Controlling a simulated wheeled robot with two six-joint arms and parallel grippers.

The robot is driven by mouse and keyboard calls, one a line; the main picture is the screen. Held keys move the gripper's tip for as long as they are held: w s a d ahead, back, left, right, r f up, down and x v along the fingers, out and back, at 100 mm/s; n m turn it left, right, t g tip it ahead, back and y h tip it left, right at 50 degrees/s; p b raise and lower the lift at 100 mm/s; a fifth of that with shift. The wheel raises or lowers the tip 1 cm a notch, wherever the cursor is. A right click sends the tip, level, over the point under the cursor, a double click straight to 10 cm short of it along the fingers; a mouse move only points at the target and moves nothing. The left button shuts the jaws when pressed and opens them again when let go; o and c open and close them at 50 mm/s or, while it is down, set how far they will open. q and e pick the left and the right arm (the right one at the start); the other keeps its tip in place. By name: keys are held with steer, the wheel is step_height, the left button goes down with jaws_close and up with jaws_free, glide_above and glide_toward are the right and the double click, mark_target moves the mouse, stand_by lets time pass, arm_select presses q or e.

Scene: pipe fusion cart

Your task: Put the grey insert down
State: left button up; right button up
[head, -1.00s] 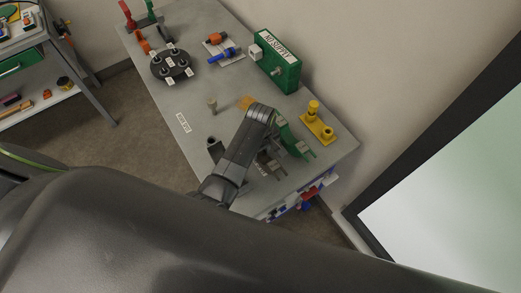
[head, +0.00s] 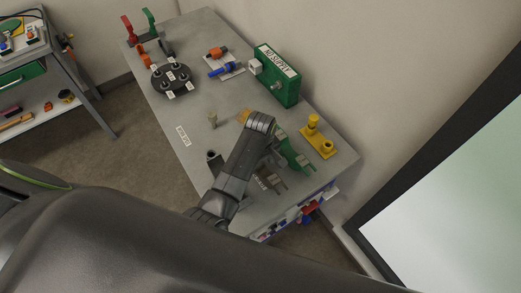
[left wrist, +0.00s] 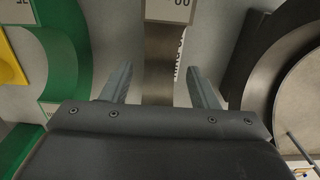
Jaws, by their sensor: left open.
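My left gripper (left wrist: 160,84) is open in the left wrist view, its two fingers apart. A grey-brown metal piece with a white label (left wrist: 163,62), which looks like the grey insert, lies beyond and between the fingertips; I cannot tell whether they touch it. In the head view a dark grey piece (head: 268,179) shows on the bench beside my left arm, partly hidden by it. A green curved insert (head: 294,155) lies just right of the arm; green curved parts also show at the left of the wrist view (left wrist: 66,50). My right gripper is not in view.
In the wrist view a dark curved part (left wrist: 262,55) stands close right of the fingers.

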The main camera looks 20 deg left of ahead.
mark_target(261, 167)
arm_select(q)
step_height(261, 167, up, 10)
stand_by(0.4)
stand_by(0.4)
